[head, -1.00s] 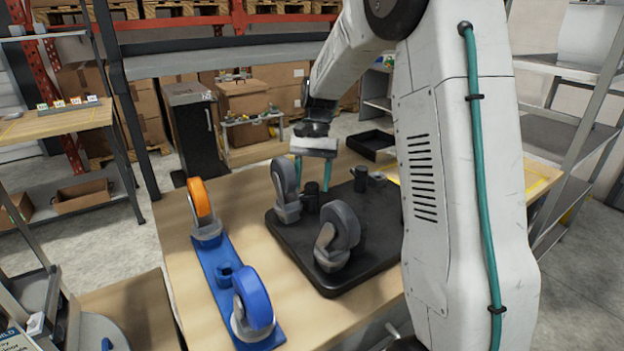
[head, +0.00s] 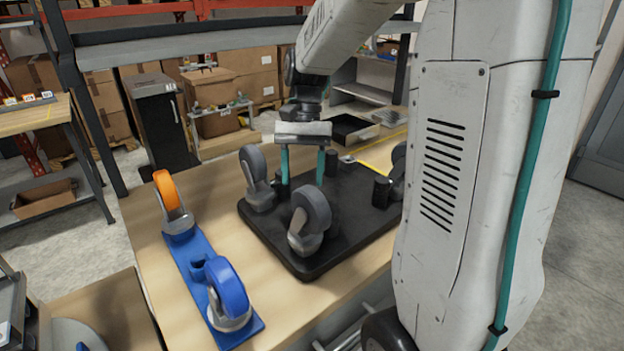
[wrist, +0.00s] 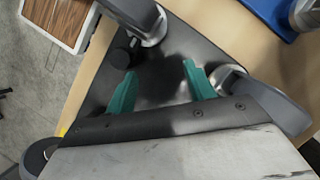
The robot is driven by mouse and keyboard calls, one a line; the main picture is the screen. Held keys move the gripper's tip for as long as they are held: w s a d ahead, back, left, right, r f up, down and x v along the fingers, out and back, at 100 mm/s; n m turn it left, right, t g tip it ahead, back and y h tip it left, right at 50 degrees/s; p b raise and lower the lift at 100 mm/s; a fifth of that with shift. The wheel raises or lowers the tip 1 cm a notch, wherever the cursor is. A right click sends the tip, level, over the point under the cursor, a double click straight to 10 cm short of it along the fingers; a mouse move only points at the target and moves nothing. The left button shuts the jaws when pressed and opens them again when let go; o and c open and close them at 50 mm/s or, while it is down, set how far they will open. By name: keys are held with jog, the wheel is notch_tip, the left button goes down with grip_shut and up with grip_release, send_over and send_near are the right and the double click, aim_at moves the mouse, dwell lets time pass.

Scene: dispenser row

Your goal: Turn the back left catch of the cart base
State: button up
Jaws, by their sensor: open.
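The cart base (head: 345,235) is a dark plate with grey casters on a wooden bench. Its back left caster (head: 256,178) stands upright, with a short dark catch (head: 282,193) beside it, partly hidden by a finger. The front left caster (head: 311,212) stands nearer. My gripper (head: 302,180) has two teal fingers, apart and pointing down over the plate behind the front left caster. Nothing shows between them. In the wrist view the open gripper (wrist: 160,72) is over the dark plate, and a black knob (wrist: 122,55) is just beyond one fingertip; I cannot tell which catch this is.
A blue bar (head: 205,275) with an orange wheel and a blue wheel lies left of the cart base. Other black posts (head: 333,162) rise from the plate. A black tray (head: 352,128) is behind it. My arm hides the plate's right side.

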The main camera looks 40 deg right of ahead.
jog(key=shift+s+a+r, duration=0.1)
jog(key=shift+s+a, duration=0.15)
jog(key=shift+s, duration=0.85)
jog(key=shift+s+a+r, duration=0.1)
jog(key=shift+s+a, duration=0.1)
jog(key=shift+s, duration=0.9)
jog(key=shift+r, duration=0.1)
jog(key=a+r+n+t+h, duration=0.1)
jog(key=r+n, duration=0.1)
jog(key=s+a+r+n+t+h, duration=0.1)
jog(key=r, duration=0.1)
jog(key=a+r+n+t+h, duration=0.1)
jog(key=r+n, duration=0.1)
jog(key=shift+s+r+n+t, duration=0.15)
jog(key=shift+s+n+t, duration=0.15)
jog(key=shift+s+t, duration=0.1)
jog(key=shift+n+t, duration=0.4)
jog(key=shift+n, duration=0.5)
jog(key=s+a, duration=0.1)
jog(key=s, duration=0.2)
jog(key=s+a, duration=0.1)
jog(key=s, duration=0.1)
jog(key=shift+s+a, duration=0.2)
jog(key=shift+a, duration=0.1)
jog(key=s+a+f+n, duration=0.1)
jog(key=s+a+f, duration=0.1)
jog(key=s, duration=0.4)
jog(key=shift+s+a+f, duration=0.35)
jog(key=shift+s+f, duration=0.05)
jog(key=shift+f, duration=0.25)
